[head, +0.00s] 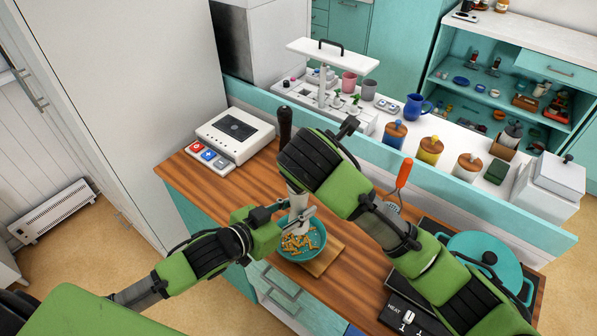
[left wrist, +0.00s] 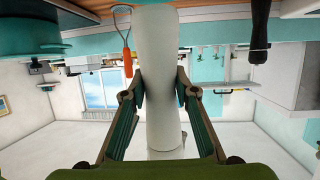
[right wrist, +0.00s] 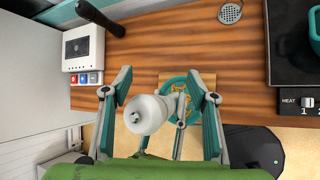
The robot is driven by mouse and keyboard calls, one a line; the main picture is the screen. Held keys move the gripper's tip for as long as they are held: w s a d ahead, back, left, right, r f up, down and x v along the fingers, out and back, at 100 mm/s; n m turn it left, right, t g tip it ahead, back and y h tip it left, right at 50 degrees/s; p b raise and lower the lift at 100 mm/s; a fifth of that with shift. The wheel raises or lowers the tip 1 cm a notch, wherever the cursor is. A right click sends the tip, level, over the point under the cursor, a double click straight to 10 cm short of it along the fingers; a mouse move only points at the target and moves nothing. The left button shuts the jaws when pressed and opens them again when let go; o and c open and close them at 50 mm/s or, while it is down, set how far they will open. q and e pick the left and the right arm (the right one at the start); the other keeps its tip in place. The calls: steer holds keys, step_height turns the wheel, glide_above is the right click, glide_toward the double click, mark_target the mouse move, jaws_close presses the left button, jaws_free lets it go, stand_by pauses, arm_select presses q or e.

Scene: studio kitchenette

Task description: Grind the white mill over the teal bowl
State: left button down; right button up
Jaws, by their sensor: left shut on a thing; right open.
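The white mill (head: 297,203) is upright in the left gripper (head: 296,214), above the teal bowl (head: 322,240). In the left wrist view the fingers (left wrist: 160,88) are shut on both sides of the mill's white body (left wrist: 158,50). The bowl holds yellow-orange pieces and sits on a wooden board (head: 327,259). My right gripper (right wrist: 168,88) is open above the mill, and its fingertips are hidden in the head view.
A white scale-like appliance (head: 236,132) with coloured buttons stands at the counter's left. An orange-handled utensil (head: 404,173) and a teal pot (head: 489,254) on the hob are to the right. Jars (head: 431,150) line the back ledge.

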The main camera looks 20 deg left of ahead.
step_height(320, 180, down, 4)
steer(key=d+m+g+y, duration=0.3)
steer(key=m, duration=0.1)
steer(key=s+d+r+m+g+y, duration=0.3)
steer(key=s+d+r+m+y, duration=0.1)
steer(key=r+m+y, duration=0.5)
steer(key=x, duration=1.1)
steer(key=shift+a+f, duration=0.25)
steer(key=c, duration=1.1)
